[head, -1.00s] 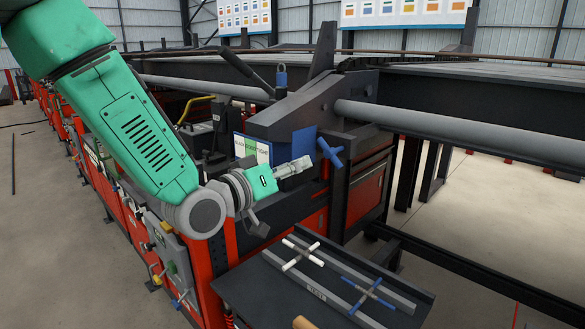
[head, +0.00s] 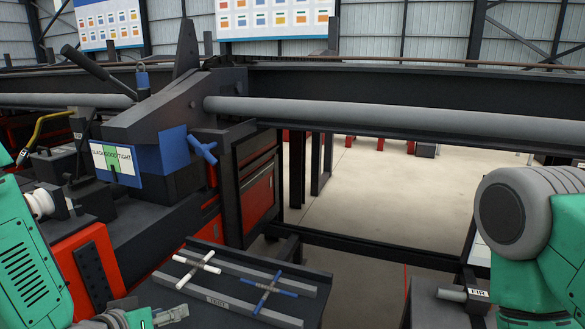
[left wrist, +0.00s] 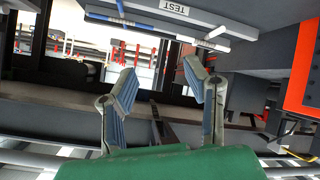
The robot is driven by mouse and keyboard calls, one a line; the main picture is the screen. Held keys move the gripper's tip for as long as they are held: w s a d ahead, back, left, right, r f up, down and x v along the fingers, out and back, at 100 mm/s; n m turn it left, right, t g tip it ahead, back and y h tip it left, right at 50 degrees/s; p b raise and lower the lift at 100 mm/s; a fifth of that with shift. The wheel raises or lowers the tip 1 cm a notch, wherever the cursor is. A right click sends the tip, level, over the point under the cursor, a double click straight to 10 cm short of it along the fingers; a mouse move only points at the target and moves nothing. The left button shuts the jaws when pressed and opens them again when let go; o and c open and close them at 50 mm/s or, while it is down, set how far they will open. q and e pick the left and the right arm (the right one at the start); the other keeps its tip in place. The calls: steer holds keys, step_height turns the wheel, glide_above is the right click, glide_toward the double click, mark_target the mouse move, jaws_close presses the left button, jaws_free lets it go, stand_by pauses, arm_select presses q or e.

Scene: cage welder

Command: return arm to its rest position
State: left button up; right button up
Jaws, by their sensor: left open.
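My left arm (head: 30,270) is green and comes in at the lower left edge of the head view. Its gripper (head: 174,314) shows small at the bottom, near the left front side of the dark tray table (head: 222,255). In the left wrist view the two grey-blue fingers (left wrist: 162,82) are spread apart with nothing between them. My right arm (head: 535,225), grey and green, shows at the right edge of the head view. Its gripper is out of view.
On the tray table a white cross-shaped handle (head: 197,267) and a blue one (head: 267,290) lie across two rails. The clamp machine with a blue block (head: 165,160) stands behind. A grey pin (head: 452,294) is at the lower right. Floor (head: 365,205) is clear beyond.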

arm_select(q)
steer(key=s+a+f+m+g+y+b, duration=0.2)
steer(key=s+f+g+b, duration=0.4)
steer(key=s+f, duration=2.1)
steer(key=s+a+g+y, duration=0.1)
steer(key=a+g, duration=0.1)
steer(key=g, duration=0.2)
steer(key=shift+s, duration=0.35)
steer(key=shift+w+f, duration=0.15)
